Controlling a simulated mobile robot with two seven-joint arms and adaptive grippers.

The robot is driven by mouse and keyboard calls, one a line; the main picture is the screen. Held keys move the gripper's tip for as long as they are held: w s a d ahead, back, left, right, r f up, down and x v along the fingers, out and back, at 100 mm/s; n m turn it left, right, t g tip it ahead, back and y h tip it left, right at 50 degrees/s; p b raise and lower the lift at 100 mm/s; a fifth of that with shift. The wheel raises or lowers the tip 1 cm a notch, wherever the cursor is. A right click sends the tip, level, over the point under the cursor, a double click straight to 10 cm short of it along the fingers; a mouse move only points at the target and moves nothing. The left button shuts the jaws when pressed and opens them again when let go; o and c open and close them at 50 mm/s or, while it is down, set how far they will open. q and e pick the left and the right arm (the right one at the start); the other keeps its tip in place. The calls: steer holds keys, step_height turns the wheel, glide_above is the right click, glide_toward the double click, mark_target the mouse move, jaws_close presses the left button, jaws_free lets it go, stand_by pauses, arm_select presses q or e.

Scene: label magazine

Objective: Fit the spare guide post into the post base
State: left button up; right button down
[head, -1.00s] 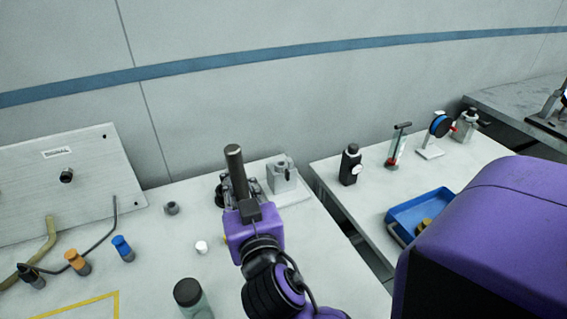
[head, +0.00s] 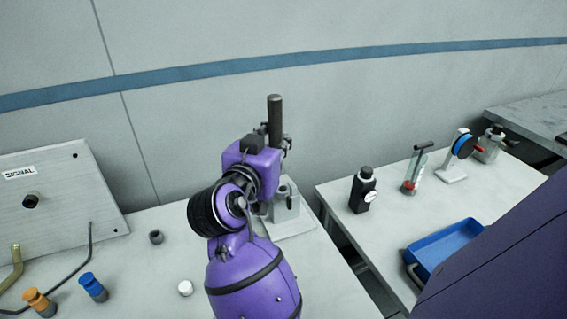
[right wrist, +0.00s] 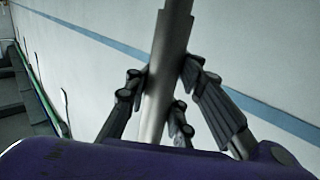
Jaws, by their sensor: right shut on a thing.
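The spare guide post (head: 275,115), a dark grey cylinder, stands roughly upright in my right gripper (head: 284,146). In the right wrist view the post (right wrist: 158,98) runs between the fingers of my right gripper (right wrist: 163,80), which are shut on it. The post base (head: 287,204), a light grey block on a flat plate, stands on the left bench. The gripper and post appear above it in the head view; the height between them is unclear. My right arm hides the base's left side, and its opening is hard to see. My left gripper is not in view.
A signal panel (head: 62,197) leans at the left, with orange (head: 38,300) and blue (head: 92,287) plugs before it. A small grey ring (head: 156,237) and a white cap (head: 185,288) lie nearby. Across a gap, the right bench holds a blue tray (head: 463,232) and a black gauge device (head: 364,190).

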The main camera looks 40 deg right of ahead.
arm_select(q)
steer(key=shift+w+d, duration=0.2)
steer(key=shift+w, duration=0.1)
arm_select(e)
steer(key=w+d+f, duration=0.5)
steer(key=f, duration=0.5)
